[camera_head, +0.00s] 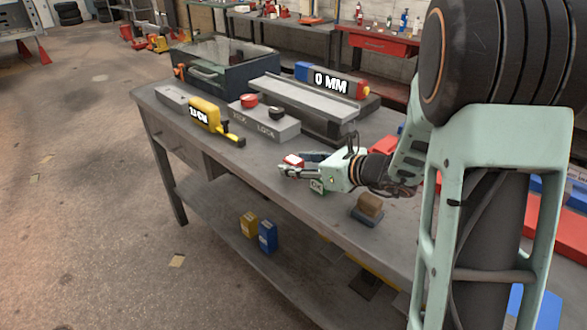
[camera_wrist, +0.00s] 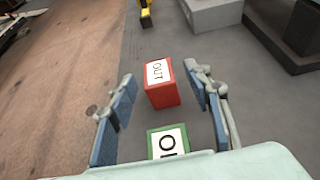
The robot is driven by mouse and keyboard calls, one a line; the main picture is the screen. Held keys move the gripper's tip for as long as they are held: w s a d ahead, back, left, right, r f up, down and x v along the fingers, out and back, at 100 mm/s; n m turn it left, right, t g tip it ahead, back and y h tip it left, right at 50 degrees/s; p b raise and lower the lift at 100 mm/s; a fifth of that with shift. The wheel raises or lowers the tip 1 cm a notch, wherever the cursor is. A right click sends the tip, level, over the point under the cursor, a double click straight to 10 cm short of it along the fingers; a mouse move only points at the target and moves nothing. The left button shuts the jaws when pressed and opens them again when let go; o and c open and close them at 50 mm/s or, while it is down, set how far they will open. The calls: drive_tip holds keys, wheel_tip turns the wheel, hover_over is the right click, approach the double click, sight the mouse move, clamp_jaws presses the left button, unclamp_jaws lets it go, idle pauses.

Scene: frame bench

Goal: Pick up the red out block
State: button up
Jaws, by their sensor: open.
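The red out block (camera_wrist: 162,96) stands on the bench with its white "OUT" label facing up. In the wrist view it lies between the two blue-padded fingers of my gripper (camera_wrist: 163,100), with a gap on each side. In the head view the red block (camera_head: 293,161) shows small between the fingers of my gripper (camera_head: 300,164), partly hidden by them. My gripper is open and low over the bench. A green block (camera_wrist: 168,143) with a white label is nearer the palm, its near part hidden by my gripper body. It also shows under my gripper in the head view (camera_head: 317,187).
The bench's front edge is close by.

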drive_tip(key=shift+x, duration=0.95)
drive_tip(key=shift+r, duration=0.1)
clamp_jaws()
